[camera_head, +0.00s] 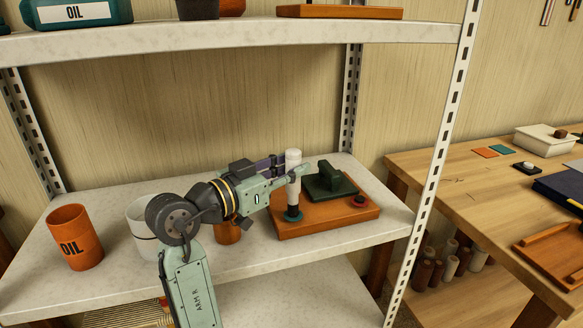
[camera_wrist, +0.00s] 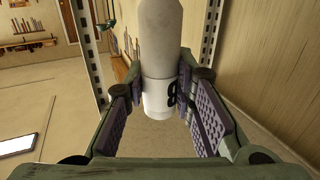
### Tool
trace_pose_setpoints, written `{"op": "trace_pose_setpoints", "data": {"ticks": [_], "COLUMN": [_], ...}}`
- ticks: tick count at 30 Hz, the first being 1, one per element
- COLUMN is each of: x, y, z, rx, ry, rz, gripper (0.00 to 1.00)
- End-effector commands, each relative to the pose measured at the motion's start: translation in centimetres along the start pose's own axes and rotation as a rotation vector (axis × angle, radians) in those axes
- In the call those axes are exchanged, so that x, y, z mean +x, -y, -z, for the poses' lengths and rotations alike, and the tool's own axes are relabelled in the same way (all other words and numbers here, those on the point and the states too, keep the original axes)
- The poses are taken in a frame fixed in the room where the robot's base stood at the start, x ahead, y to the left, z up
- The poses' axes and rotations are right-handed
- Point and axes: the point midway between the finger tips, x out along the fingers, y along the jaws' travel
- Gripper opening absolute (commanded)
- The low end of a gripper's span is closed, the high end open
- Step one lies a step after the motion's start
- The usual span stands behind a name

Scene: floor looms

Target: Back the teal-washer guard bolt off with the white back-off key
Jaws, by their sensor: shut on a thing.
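The white back-off key (camera_head: 293,158) stands upright in my gripper (camera_head: 290,170). My gripper is shut on it, with the fingers on either side of its upper part. In the wrist view the key (camera_wrist: 160,40), with a black mark on its side, fills the space between the purple-padded fingers (camera_wrist: 160,95). The key's lower end meets the teal washer (camera_head: 293,216) at the front left of the orange-brown board (camera_head: 330,224). The bolt head is hidden there; I cannot tell how deep the key sits. A dark green guard (camera_head: 325,183) stands on the board.
A red washer (camera_head: 359,202) lies at the board's right. An orange OIL cup (camera_head: 75,238), a white cup (camera_head: 140,222) and a copper-coloured cup (camera_head: 228,233) stand left of the board. The shelf post (camera_head: 430,190) and upper shelf (camera_head: 240,37) bound the space. A wooden workbench (camera_head: 470,180) is at right.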

Motion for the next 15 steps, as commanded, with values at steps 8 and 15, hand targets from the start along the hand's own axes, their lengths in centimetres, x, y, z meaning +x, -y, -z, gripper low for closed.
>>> {"op": "trace_pose_setpoints", "data": {"ticks": [8, 15], "x": [0.0, 0.0], "y": [-0.1, -0.1], "z": [2.5, 4.2], "rx": [0.003, 0.002], "ry": [-0.004, -0.005], "rz": [0.0, 0.0], "gripper": [0.0, 0.0]}}
